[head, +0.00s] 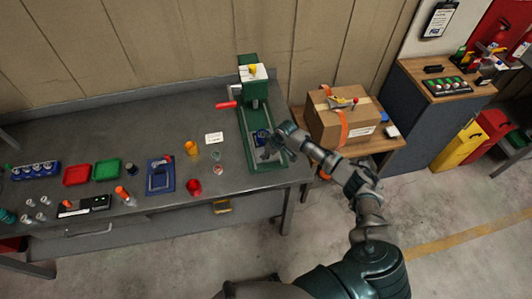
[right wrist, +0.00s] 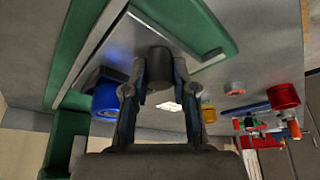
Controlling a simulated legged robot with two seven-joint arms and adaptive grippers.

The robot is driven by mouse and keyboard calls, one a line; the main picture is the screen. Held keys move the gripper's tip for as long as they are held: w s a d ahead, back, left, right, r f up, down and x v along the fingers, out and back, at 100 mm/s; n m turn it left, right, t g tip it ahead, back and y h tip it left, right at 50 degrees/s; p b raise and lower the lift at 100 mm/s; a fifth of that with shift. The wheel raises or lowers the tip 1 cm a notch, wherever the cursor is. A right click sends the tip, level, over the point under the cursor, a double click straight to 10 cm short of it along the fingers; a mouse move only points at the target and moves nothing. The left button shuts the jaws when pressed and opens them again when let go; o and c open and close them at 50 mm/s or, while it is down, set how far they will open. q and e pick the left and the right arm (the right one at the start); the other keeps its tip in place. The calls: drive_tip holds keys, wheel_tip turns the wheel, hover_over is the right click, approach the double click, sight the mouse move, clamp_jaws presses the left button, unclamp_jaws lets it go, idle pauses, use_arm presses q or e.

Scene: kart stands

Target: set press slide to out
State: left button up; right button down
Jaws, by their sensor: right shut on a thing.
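The green press (head: 252,92) stands at the right end of the grey workbench, with a red-handled lever on its left side. Its grey slide (head: 266,162) lies in the long green base, with a blue part (head: 261,137) on it. My right gripper (head: 271,151) is over the front part of the slide. In the right wrist view my right gripper (right wrist: 160,85) is shut on a dark grey round knob (right wrist: 158,62), in front of the slide plate. The blue part (right wrist: 106,99) shows just left of the fingers. My left gripper is out of view.
Red cup (head: 193,187), yellow cup (head: 190,148) and small clear glasses stand left of the press. A blue tray (head: 160,176) and other small items lie further left. A cardboard box (head: 340,120) on a wooden stand is close to my right arm.

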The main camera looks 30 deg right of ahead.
drive_tip(key=c, duration=0.9)
unclamp_jaws()
drive_tip(key=shift+s+d+f, duration=0.1)
drive_tip(key=shift+s+f, duration=0.2)
drive_tip(key=shift+s, duration=0.1)
drive_tip(key=shift+s+r, duration=0.1)
drive_tip(key=shift+r, duration=0.05)
drive_tip(key=shift+d+r, duration=0.1)
drive_tip(key=shift+r, duration=0.3)
drive_tip(key=v, duration=1.1)
drive_tip(key=shift+d, duration=0.1)
